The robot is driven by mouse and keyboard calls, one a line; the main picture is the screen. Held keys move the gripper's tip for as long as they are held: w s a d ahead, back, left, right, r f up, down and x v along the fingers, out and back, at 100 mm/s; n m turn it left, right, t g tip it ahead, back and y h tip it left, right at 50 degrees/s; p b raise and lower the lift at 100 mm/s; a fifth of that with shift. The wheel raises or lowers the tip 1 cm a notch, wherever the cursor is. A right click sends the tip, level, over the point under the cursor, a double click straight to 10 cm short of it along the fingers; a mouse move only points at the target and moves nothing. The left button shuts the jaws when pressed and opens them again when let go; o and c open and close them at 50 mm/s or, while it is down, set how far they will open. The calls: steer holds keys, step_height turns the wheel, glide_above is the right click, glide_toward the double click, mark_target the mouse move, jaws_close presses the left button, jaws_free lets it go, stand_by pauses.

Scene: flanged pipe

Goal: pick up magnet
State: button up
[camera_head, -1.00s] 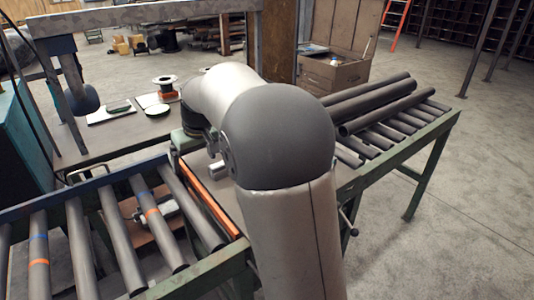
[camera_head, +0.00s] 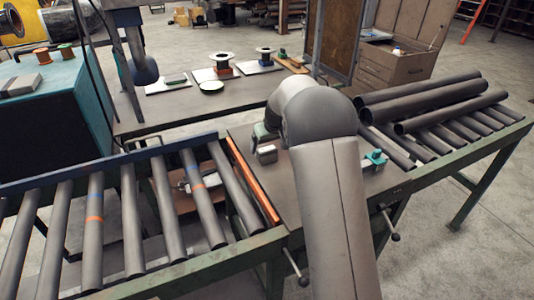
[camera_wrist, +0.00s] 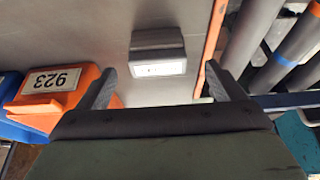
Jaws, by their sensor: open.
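A small grey block with a pale plate on its near face, apparently the magnet, lies on the flat table top (camera_head: 292,191). In the wrist view the block (camera_wrist: 157,47) is ahead of my gripper (camera_wrist: 160,69), roughly centred between the fingertips. The fingers are spread wide and nothing is between them; I cannot tell the exact gap to the block. In the head view the block (camera_head: 266,155) shows left of my arm, and my fingers are hidden.
An orange bin (camera_wrist: 62,92) marked 923 and a blue bin (camera_wrist: 20,131) sit at left in the wrist view. An orange strip (camera_head: 252,180) edges the table beside the roller conveyor (camera_head: 128,215). Dark pipes (camera_head: 440,100) lie at right. A teal item (camera_head: 374,160) is right of my arm.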

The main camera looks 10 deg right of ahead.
mark_target(267, 149)
steer(key=shift+p+x, duration=0.9)
steer(key=shift+x, duration=1.8)
steer(key=shift+w+d+r, duration=0.1)
steer(key=shift+w+d, duration=0.05)
steer(key=c, duration=1.3)
